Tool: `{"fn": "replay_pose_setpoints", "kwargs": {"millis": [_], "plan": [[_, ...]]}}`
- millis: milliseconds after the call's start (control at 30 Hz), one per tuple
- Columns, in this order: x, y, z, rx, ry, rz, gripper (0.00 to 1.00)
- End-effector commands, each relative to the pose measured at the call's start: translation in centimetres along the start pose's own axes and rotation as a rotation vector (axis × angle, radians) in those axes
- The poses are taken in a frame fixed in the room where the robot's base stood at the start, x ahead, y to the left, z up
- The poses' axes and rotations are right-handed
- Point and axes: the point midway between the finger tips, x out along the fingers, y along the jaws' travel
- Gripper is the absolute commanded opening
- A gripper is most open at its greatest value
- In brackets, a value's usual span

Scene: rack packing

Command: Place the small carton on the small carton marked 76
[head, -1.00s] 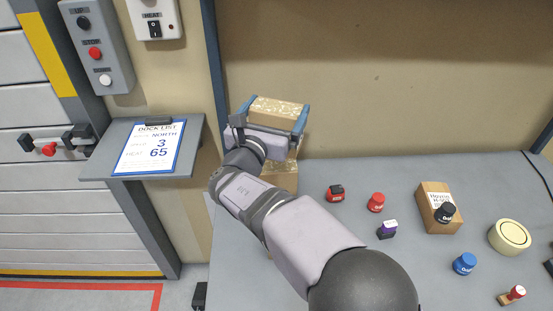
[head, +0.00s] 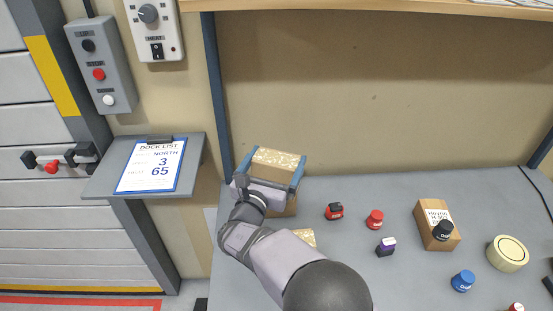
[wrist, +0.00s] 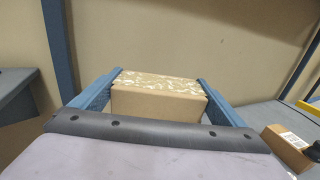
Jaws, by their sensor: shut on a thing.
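My gripper (head: 272,172) is shut on a small brown carton (head: 279,160) with patterned tape on its top. In the wrist view the carton (wrist: 158,103) sits level between the two blue fingers. Brown cardboard (head: 287,208) shows just under the gripper, mostly hidden; I cannot tell whether it is the held carton's lower part or another carton under it. Another taped carton top (head: 306,236) shows beside my arm, which hides most of it. No 76 mark can be read on any carton.
On the grey bench (head: 340,270) to the right are several stamps, a brown box (head: 428,220) with a label, and a tape roll (head: 508,253). A wall stands close behind the gripper. A dock list board (head: 150,166) is at the left.

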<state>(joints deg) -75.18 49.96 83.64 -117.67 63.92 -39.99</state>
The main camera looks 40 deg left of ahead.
Motion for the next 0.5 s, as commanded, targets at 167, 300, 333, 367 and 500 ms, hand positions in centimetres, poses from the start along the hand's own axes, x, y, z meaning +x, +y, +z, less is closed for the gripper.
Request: {"fn": "replay_pose_setpoints", "kwargs": {"millis": [167, 300, 333, 367, 500], "plan": [[0.02, 0.03, -0.16, 0.004, -0.005, 0.000, 0.44], [0.02, 0.03, -0.18, 0.004, -0.005, 0.000, 0.44], [0.02, 0.03, -0.23, 0.004, -0.005, 0.000, 0.44], [0.02, 0.03, -0.30, 0.004, -0.005, 0.000, 0.44], [0.00, 0.01, -0.58, 0.002, -0.001, 0.000, 1.00]]}}
